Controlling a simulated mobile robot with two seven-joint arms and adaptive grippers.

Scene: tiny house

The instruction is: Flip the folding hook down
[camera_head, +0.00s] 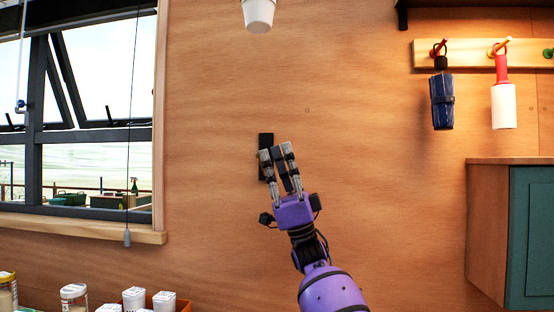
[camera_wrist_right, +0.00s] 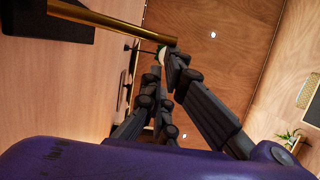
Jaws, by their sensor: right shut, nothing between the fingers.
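The folding hook is mounted on the wooden wall. Its black plate (camera_head: 266,142) shows in the head view, partly hidden behind my right gripper (camera_head: 277,150). In the right wrist view, the black plate (camera_wrist_right: 42,22) is at the top left, and a gold bar (camera_wrist_right: 112,22) sticks out from it. The bar's free end is close to the fingertips of my right gripper (camera_wrist_right: 165,58). I cannot tell whether they touch. My right gripper is shut and empty. My left gripper is in neither view.
A window (camera_head: 80,120) with a hanging cord is at the left, above jars (camera_head: 74,296) and white containers. A white cup (camera_head: 259,14) is at the top. A peg rail (camera_head: 470,54) with hanging items and a green cabinet (camera_head: 530,235) are at the right. The wall around the hook is clear.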

